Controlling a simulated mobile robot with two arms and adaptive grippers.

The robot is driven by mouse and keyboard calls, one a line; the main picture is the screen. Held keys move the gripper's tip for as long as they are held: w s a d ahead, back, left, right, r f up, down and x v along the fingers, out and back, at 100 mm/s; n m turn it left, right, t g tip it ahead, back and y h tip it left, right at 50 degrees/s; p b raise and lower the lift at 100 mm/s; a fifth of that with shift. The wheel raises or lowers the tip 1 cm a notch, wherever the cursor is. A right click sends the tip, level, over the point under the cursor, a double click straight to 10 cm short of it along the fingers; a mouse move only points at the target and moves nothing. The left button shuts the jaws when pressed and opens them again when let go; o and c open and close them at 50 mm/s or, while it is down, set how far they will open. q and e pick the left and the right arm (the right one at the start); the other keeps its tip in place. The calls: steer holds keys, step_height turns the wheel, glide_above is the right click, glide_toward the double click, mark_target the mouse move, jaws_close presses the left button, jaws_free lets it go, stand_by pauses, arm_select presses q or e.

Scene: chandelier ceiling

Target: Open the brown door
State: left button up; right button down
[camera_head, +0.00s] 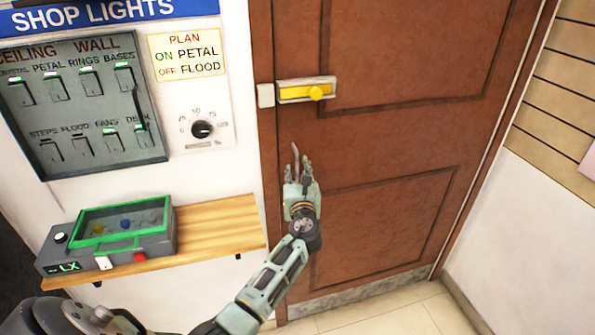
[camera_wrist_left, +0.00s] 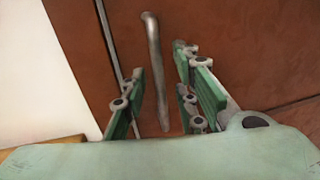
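The brown door (camera_head: 395,140) stands closed in its frame as far as I can see. A yellow latch (camera_head: 302,91) with a round knob sits in a pale housing at its left edge. Below it is a slim grey upright handle (camera_head: 295,151), also seen in the left wrist view (camera_wrist_left: 154,70). My left gripper (camera_head: 301,172) is at the handle, low on the door's left side. In the left wrist view its green-padded fingers (camera_wrist_left: 160,90) are apart, with the handle showing between them and gaps on both sides. I cannot tell how deep the handle sits between them. My right gripper is out of view.
A wooden shelf (camera_head: 220,228) left of the door bears a grey box with a green-framed lid (camera_head: 120,223). Above are a switch panel (camera_head: 82,105) and a dial (camera_head: 202,129). Tiled floor (camera_head: 400,317) lies before the door; a wall stands at right.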

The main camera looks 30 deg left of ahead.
arm_select(q)
steer(key=shift+w+a, duration=0.2)
steer(key=shift+w, duration=0.05)
steer(key=shift+c, duration=0.6)
jaws_close()
